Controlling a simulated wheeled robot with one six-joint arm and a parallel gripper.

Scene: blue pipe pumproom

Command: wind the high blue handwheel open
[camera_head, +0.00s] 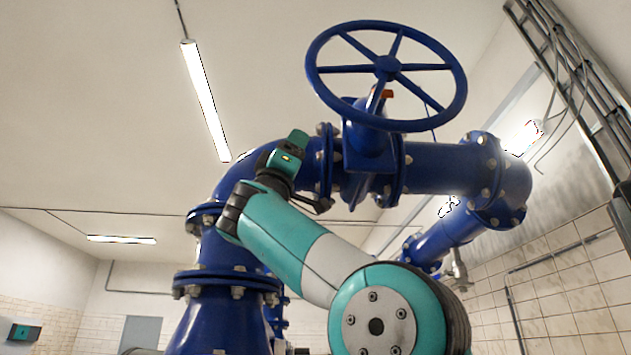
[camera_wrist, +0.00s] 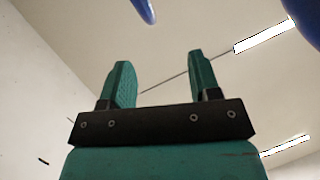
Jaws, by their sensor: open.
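The high blue handwheel (camera_head: 388,67) is at the upper middle of the head view. It has a round rim and several spokes, and it sits on a blue valve body (camera_head: 369,150) in the pipe. A small orange piece (camera_head: 387,94) shows just under its hub. In the wrist view my gripper (camera_wrist: 162,78) is open, with two teal fingers apart and nothing between them. Blue parts show at the top edge and top right corner of that view, clear of the fingers; I cannot tell which parts they are. In the head view my wrist is left of and below the wheel, and the fingers are hard to make out.
A blue pipe elbow (camera_head: 235,182) and bolted flanges stand behind my arm. The pipe (camera_head: 440,168) runs right to another elbow. Cable trays (camera_head: 570,70) line the right wall. The space left of the wheel, below the ceiling lamp (camera_head: 205,100), is free.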

